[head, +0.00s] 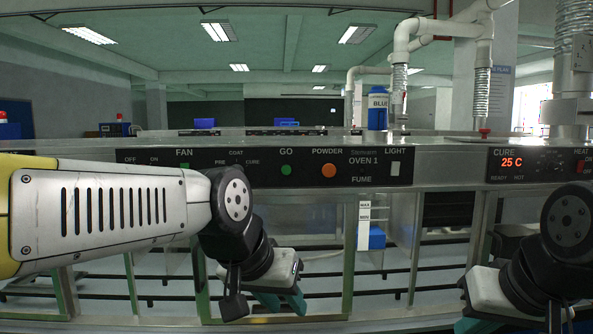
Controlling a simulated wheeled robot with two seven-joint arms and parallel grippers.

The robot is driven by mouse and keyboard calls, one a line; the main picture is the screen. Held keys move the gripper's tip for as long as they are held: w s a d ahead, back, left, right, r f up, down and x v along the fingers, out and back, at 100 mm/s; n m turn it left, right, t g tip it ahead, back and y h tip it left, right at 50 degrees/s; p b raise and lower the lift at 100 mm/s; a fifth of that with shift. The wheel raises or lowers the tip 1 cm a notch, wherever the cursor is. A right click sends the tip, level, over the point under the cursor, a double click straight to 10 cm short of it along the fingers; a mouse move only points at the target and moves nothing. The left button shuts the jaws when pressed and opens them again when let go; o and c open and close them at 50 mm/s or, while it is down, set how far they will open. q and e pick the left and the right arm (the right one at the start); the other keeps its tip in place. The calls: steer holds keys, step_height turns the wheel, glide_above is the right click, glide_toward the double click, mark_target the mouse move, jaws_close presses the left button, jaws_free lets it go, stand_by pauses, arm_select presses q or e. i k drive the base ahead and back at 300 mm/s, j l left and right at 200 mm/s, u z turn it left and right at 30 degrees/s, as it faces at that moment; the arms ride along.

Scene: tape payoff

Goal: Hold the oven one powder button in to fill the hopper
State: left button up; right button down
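The orange powder button (329,170) sits on the black control panel (255,168), under the label POWDER and left of the label OVEN 1. My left gripper (281,302) hangs below the panel, pointing down, lower and left of the button and apart from it. Its teal fingers show only in part, so I cannot tell how far they are open. My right gripper (470,325) is at the bottom right, mostly cut off by the frame edge. A white level gauge (364,222) marked MAX shows below the panel. Whether a hopper is behind it is unclear.
A green GO button (286,170) is left of the powder button, and a white light switch (395,168) is right. A blue container (377,110) stands on the oven top. A second panel (535,165) reads 25 C. Glass-fronted metal framing lies below the panels.

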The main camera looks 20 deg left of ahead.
mark_target(329, 169)
steer(key=l+u, duration=0.2)
steer(key=u, duration=1.3)
steer(key=k+l+u, duration=0.1)
steer(key=l+u, duration=0.3)
steer(key=k+l+u, duration=0.15)
steer(key=u, duration=0.25)
steer(key=k+l+u, duration=0.15)
steer(key=l+u, duration=0.2)
steer(key=k+l+u, duration=0.1)
steer(key=k+l, duration=0.15)
steer(key=k+l+u, duration=0.1)
steer(key=k+l, duration=0.15)
steer(key=k, duration=0.2)
